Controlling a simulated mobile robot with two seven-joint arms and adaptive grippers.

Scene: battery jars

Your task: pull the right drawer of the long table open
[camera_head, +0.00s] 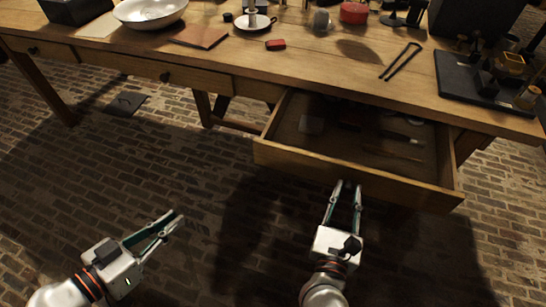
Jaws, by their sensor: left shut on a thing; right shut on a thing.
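The long wooden table (330,62) spans the upper part of the head view. Its right drawer (285,155) is pulled well out, and its inside shows a small pale block (311,125) and several thin tools. My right gripper (347,185) is at the middle of the drawer's front, shut on its knob, which the fingertips hide. My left gripper (177,219) is low over the brick floor at left, away from the table. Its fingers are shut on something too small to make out.
The left drawer (165,78) is closed. A white bowl (150,12), a notebook (200,36), a red object (276,45), tongs (401,61) and a black tray (465,85) with instruments are on the table. The brick floor (220,185) between my grippers is clear.

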